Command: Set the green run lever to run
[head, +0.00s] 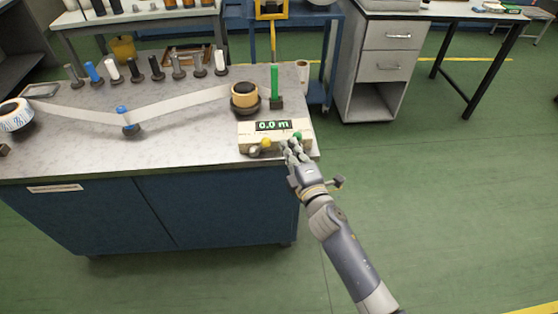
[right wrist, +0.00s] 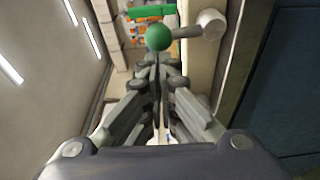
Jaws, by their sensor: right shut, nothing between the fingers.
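The green run lever shows in the right wrist view as a green ball knob (right wrist: 159,38) on a short grey rod, which runs right to a pale round hub (right wrist: 211,24). In the head view its green knob (head: 297,135) is at the right end of the cream control box (head: 248,131), partly behind my fingers. My right gripper (head: 291,148) is shut and empty at the box's front right. In the right wrist view its closed fingertips (right wrist: 158,62) lie just short of the green knob; whether they touch it I cannot tell. My left gripper is not in view.
The box has a display (head: 273,126) reading 0.0 m and a yellow knob (head: 266,142). Behind it stand a green post (head: 275,80) and a tan roll (head: 244,93). A pale web (head: 190,103) runs left past a blue-topped roller (head: 125,115). Floor to the right is clear.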

